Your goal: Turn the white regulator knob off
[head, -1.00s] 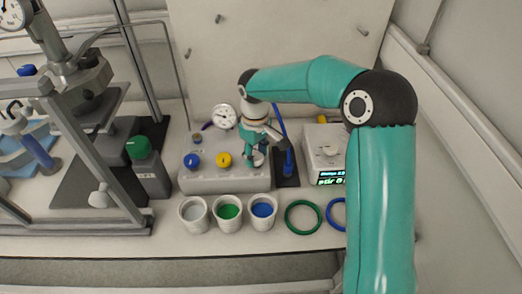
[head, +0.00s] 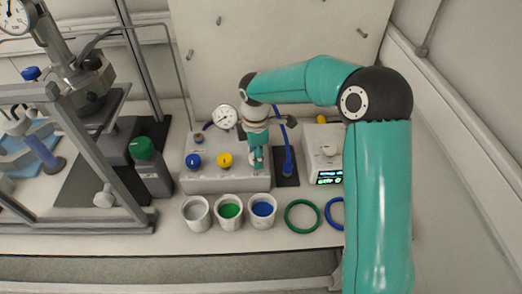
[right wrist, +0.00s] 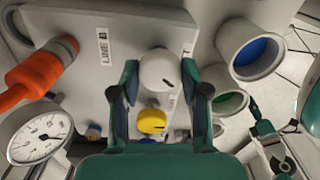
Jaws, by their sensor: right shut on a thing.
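The white regulator knob (right wrist: 158,68) stands on the light grey regulator box (right wrist: 90,20), with a short dark mark near its lower right edge in the right wrist view. My right gripper (right wrist: 160,90) has a finger on either side of the knob and is shut on it. In the head view my right gripper (head: 257,158) points down at the right part of the box (head: 222,183) and mostly hides the knob. My left gripper is not in view.
A yellow knob (head: 225,160) and a blue knob (head: 195,161) sit left of the gripper. A pressure gauge (head: 224,117) stands behind. Cups (head: 229,212) line the front. A blue tube (head: 288,155) and a display device (head: 325,155) are to the right.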

